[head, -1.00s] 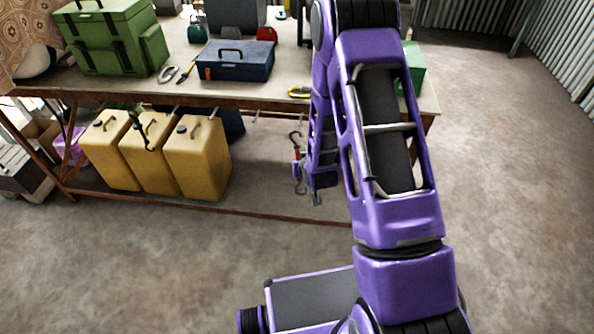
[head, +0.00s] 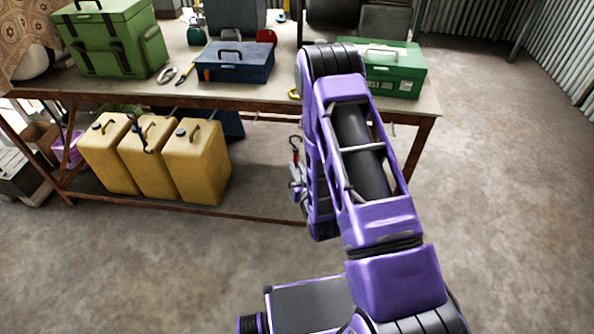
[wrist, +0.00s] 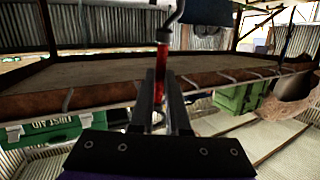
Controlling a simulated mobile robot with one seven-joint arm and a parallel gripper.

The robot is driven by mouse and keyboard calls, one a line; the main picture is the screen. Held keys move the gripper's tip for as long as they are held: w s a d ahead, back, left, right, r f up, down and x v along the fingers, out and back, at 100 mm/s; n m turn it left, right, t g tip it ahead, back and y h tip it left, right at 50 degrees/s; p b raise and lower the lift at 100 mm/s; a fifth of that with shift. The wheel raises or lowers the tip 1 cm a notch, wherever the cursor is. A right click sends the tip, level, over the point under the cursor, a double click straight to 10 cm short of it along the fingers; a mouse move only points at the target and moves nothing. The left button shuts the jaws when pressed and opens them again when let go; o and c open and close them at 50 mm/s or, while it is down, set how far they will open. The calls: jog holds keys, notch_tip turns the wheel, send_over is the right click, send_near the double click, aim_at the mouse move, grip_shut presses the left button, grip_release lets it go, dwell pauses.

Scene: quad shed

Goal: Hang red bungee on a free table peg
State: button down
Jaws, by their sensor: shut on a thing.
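The red bungee (head: 296,158) is upright in my gripper (head: 297,184), in front of the table's front edge and below the table top. In the wrist view the red bungee (wrist: 161,75) stands between the two fingers of my gripper (wrist: 161,88), with a dark metal hook at its upper end; its lower part is mostly hidden. The table (head: 110,88) has small metal pegs along its front edge, one (head: 393,130) bare to the right of my arm. In the wrist view several bare pegs show, one at left (wrist: 68,98) and one at right (wrist: 228,76). The bungee appears apart from them.
Yellow canisters (head: 201,162) stand under the table at left; a dark hook-like item hangs by the middle one. A blue toolbox (head: 234,62), a green case (head: 113,38) and a green first-aid box (head: 392,72) stand on top. Floor at right is clear.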

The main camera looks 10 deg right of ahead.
jog(key=w+d+f, duration=0.2)
jog(key=w, duration=0.5)
jog(key=shift+w+d, duration=0.2)
dwell(0.7)
dwell(0.5)
jog(key=c, duration=0.8)
grip_release()
